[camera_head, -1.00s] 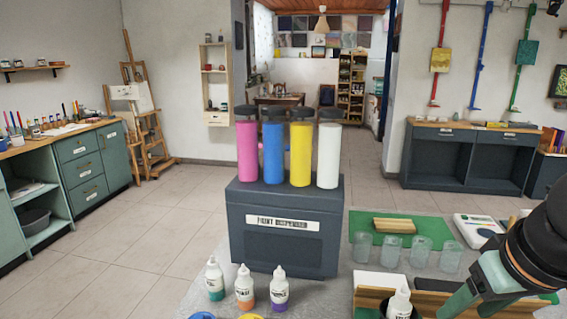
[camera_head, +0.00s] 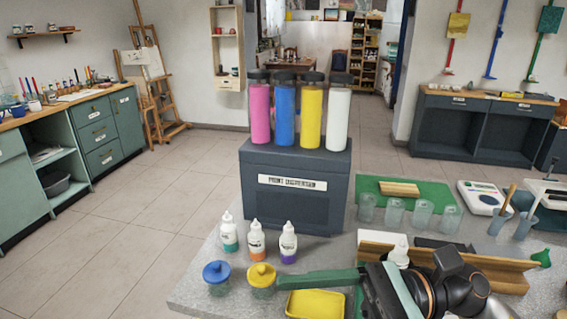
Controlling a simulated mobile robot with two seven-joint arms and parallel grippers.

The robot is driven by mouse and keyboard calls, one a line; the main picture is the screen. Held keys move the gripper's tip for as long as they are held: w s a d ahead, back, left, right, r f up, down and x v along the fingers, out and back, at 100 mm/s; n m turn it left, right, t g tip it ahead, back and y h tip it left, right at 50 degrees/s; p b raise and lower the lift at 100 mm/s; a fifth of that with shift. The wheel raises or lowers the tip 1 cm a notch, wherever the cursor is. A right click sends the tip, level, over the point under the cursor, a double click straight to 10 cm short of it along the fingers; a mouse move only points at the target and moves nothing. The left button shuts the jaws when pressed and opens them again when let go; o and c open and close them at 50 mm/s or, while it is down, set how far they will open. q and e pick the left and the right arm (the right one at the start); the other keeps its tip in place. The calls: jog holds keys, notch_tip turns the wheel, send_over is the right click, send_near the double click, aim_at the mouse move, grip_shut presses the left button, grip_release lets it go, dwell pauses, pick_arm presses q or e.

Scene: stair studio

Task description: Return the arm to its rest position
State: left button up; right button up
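My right arm comes in at the bottom right, its dark wrist low over the near part of the grey table (camera_head: 205,272). The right gripper (camera_head: 320,280) points left, with a long green finger seen side-on above a yellow rectangular thing (camera_head: 316,304). Only one finger shows clearly, so its opening cannot be judged, and I see nothing held in it. My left gripper is out of view.
A dark paint dispenser (camera_head: 295,212) carries pink, blue, yellow and white cylinders. Small bottles (camera_head: 257,240), a blue-lidded jar (camera_head: 217,275) and a yellow-lidded jar (camera_head: 262,280) stand left of the gripper. Clear cups (camera_head: 395,211) stand behind a wooden rack (camera_head: 500,268).

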jog(key=w+d+f+m+t+y, duration=0.15)
jog(key=w+m+t, duration=0.35)
jog(key=m+t, duration=0.5)
jog(key=w+d+f+m+t+h, duration=0.1)
jog(key=w+d+f+m+t, duration=0.3)
jog(key=m, duration=1)
jog(key=w+d+f+m+t+h+p, duration=0.1)
jog(key=w+d+f+m+t+h, duration=0.25)
jog(key=f+m+t+h, duration=0.75)
jog(key=s+d+f+m+g+h, duration=0.2)
jog(key=s+f+m+g, duration=0.15)
jog(key=f+m, duration=0.35)
jog(key=s+d+f+m+g+h, duration=0.2)
jog(key=f+m+g+h, duration=0.15)
jog(key=f+m, duration=0.45)
jog(key=s+d+f+m+g, duration=0.1)
jog(key=s+f+m+g, duration=0.4)
jog(key=s+f, duration=0.5)
jog(key=shift+s+f+m+g+h+p, duration=0.3)
jog(key=shift+s+f+g+h+p, duration=0.1)
jog(key=shift+f+g+p, duration=0.1)
jog(key=shift+w, duration=0.1)
